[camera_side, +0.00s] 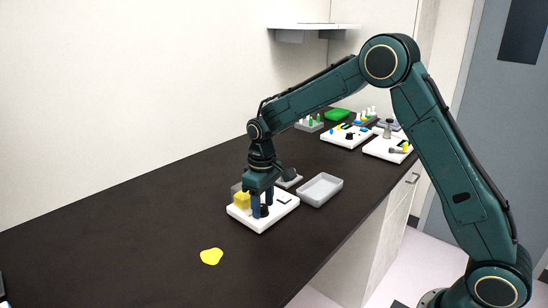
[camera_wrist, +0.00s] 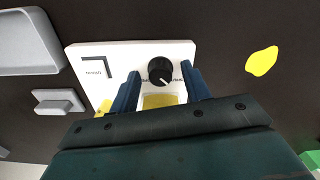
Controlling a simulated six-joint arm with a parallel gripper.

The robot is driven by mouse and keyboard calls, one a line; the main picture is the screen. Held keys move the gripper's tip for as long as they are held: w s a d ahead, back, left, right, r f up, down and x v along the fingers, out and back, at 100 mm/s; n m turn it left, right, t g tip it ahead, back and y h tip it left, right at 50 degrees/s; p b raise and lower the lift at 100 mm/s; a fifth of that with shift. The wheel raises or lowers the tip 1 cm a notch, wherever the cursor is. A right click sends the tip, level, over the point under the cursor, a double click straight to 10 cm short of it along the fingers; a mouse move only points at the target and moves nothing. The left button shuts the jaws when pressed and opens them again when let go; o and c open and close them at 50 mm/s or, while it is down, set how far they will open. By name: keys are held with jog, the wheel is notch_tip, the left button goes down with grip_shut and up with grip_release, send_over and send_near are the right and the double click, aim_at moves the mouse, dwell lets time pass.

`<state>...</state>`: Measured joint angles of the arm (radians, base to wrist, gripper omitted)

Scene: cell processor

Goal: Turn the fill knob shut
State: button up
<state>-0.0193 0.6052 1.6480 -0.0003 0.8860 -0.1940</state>
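The fill knob (camera_wrist: 161,70) is a round black dial with a white pointer line, on a white panel box (camera_wrist: 110,50). In the wrist view its pointer aims toward the lower right. In the side view the white box (camera_side: 270,216) stands on the dark bench with a yellow block (camera_side: 242,201) at its left. My gripper (camera_wrist: 160,80) points down over the box, its blue fingers apart on either side of the knob. In the side view the gripper (camera_side: 262,211) is low at the knob. I cannot tell whether the fingers touch it.
A grey tray (camera_side: 320,190) sits right behind the box. A flat yellow patch (camera_side: 211,256) lies on the bench in front. More white devices (camera_side: 347,135) and a green item (camera_side: 338,114) stand farther back.

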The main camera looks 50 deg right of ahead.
aim_at(263, 206)
jog(key=shift+r, duration=0.1)
dwell(0.3)
notch_tip(263, 206, up, 14)
jog(key=shift+f, duration=0.2)
dwell(0.5)
jog(key=shift+s+r, duration=0.1)
jog(key=s+r+m+t, duration=0.1)
jog(key=s+r, duration=0.3)
jog(key=s, duration=0.4)
jog(key=s+r+t, duration=0.2)
jog(key=s+r, duration=0.2)
jog(key=s, duration=0.3)
jog(key=s+d+f+m+t, duration=0.1)
jog(key=s+f, duration=0.3)
jog(key=s, duration=1.2)
jog(key=shift+s+f+t, duration=0.2)
jog(key=shift+f+t, duration=0.1)
jog(key=shift+t, duration=0.5)
